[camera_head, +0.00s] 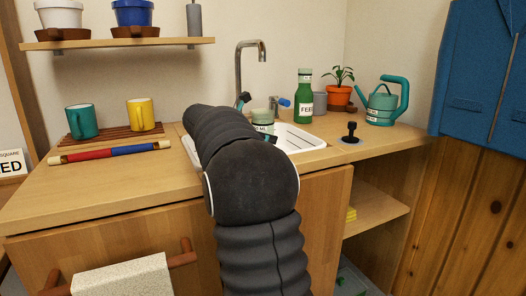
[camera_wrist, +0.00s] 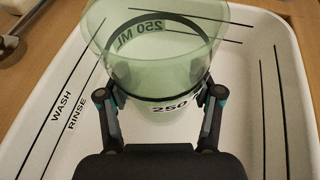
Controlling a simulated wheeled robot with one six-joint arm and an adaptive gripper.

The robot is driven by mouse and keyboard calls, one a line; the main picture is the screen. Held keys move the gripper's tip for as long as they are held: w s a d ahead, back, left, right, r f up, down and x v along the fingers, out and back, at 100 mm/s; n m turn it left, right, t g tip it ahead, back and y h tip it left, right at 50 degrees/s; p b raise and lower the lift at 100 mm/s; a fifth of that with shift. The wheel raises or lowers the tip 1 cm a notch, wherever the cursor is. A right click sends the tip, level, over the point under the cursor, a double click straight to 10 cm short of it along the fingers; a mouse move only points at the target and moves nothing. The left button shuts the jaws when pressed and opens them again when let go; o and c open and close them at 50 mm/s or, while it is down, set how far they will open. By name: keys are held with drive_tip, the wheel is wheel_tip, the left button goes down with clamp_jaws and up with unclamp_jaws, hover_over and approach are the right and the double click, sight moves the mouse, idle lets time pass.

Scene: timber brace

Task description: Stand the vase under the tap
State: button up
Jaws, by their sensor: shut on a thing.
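The vase (camera_wrist: 150,50) is a pale green, see-through vessel with a dark band and a 250 ML marking. My gripper (camera_wrist: 162,88) is shut on it, with one finger on each side. In the head view the vase (camera_head: 262,121) shows past my arm, over the white sink (camera_head: 304,139), and looks upright. The metal tap (camera_head: 239,68) stands behind the sink, its spout bending over to the right above the vase in the picture. I cannot tell whether the vase touches the sink floor or is exactly below the spout. My arm hides part of the sink and gripper.
A green FEED bottle (camera_head: 305,96), a potted plant (camera_head: 339,94), a watering can (camera_head: 382,104) and a black plug (camera_head: 351,134) stand right of the sink. Teal (camera_head: 82,121) and yellow (camera_head: 141,114) mugs and a red-blue rod (camera_head: 110,152) are on the left.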

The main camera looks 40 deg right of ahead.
drive_tip(key=shift+f+b, duration=0.65)
drive_tip(key=shift+f, duration=1.35)
drive_tip(key=shift+f, duration=0.1)
drive_tip(key=o, duration=1.4)
drive_tip(key=shift+a+r, duration=0.15)
drive_tip(key=shift+r, duration=0.05)
drive_tip(key=p+v, duration=0.1)
drive_tip(key=v, duration=0.6)
drive_tip(key=shift+a, duration=0.15)
